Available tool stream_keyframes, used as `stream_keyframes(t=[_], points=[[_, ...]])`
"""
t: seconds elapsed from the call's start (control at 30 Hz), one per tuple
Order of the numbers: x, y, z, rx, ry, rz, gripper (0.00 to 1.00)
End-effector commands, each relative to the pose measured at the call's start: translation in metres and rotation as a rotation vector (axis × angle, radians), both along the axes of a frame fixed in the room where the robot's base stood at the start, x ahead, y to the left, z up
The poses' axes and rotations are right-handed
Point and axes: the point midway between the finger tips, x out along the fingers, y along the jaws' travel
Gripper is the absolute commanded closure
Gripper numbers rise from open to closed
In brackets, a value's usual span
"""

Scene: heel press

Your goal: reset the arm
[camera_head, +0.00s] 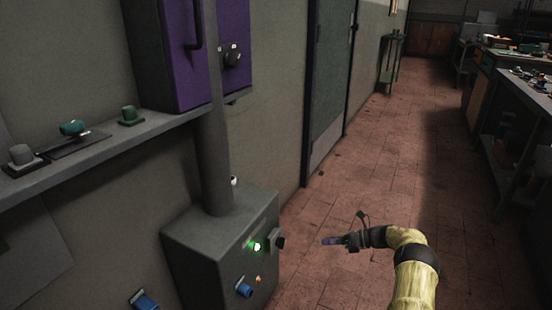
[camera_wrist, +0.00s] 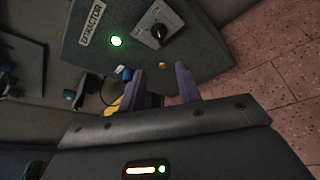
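My arm in its yellow sleeve reaches in from the bottom right of the head view. My gripper (camera_head: 333,241) is to the right of the grey control box (camera_head: 200,262), apart from it, over the tiled floor. In the wrist view my gripper (camera_wrist: 162,76) shows two purple fingers with a gap between them and nothing held. Beyond the fingers is the box face with an "EXTRACTOR" label (camera_wrist: 92,24), a lit green lamp (camera_wrist: 116,41) and a black rotary knob (camera_wrist: 158,32).
A pipe (camera_head: 211,150) rises from the box. A wall shelf (camera_head: 100,150) at left carries small buttons, with a purple cabinet (camera_head: 175,50) above. A blue control (camera_head: 243,288) sits low on the box. Open tiled floor (camera_head: 390,150) lies ahead; benches (camera_head: 515,90) line the right.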

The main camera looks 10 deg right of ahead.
Motion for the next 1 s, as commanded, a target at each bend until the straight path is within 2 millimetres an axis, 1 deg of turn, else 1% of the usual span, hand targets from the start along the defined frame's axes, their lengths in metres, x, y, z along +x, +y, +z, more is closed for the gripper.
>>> stream_keyframes(t=[0.13,0.23,0.4,0.47,0.5,0.57,0.7,0.87,1.0], points=[[-0.001,0.020,0.016,-0.087,-0.036,0.069,0.66],[-0.006,0.042,0.031,-0.195,-0.084,0.158,0.66],[-0.026,0.078,0.058,-0.408,-0.197,0.351,0.66],[-0.036,0.088,0.068,-0.480,-0.240,0.422,0.66],[-0.042,0.095,0.075,-0.526,-0.271,0.473,0.66],[-0.053,0.103,0.085,-0.594,-0.318,0.547,0.66],[-0.082,0.119,0.109,-0.742,-0.431,0.730,0.66],[-0.120,0.133,0.138,-0.893,-0.570,0.950,0.66],[-0.156,0.140,0.162,-1.005,-0.699,1.148,0.66]])
